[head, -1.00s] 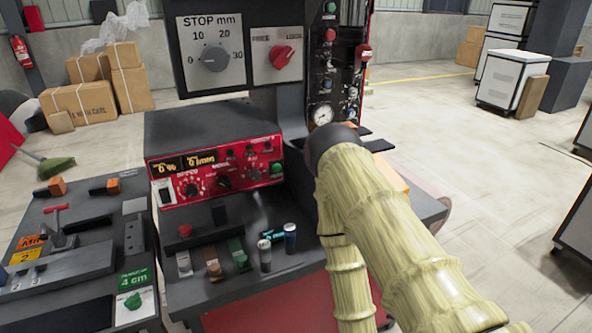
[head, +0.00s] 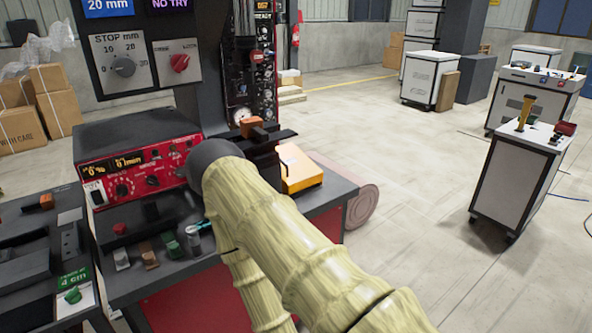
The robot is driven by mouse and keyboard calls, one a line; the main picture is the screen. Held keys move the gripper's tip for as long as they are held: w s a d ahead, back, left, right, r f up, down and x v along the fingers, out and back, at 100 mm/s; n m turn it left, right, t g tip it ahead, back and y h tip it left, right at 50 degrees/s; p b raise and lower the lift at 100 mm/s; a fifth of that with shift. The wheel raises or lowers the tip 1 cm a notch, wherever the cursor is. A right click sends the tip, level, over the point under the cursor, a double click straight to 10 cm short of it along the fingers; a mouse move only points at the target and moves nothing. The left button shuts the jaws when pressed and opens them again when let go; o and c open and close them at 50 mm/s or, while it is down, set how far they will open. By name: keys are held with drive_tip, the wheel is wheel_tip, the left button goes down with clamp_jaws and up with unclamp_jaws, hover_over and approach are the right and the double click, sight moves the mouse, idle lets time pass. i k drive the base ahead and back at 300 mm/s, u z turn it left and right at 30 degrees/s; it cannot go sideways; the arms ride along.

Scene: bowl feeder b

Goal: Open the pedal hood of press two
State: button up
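No pedal or pedal hood can be made out. A press bench with a red front (head: 192,300) stands ahead of me, and nothing readable marks it as press two. It carries a red control unit (head: 140,165) with dials and a lit display. My sleeved arm (head: 285,235) reaches across the bench from the lower right and hides part of its top and front. My gripper is not visible; only the dark joint at the arm's bend shows above the bench.
A yellow-orange box (head: 302,172) sits at the bench's right end, by a dark fixture. A STOP mm panel (head: 123,62) stands above. Another bench (head: 40,265) is at left. A white cart (head: 515,180) stands at right, with open floor between.

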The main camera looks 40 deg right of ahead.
sight(298, 172)
drive_tip(key=z, duration=0.75)
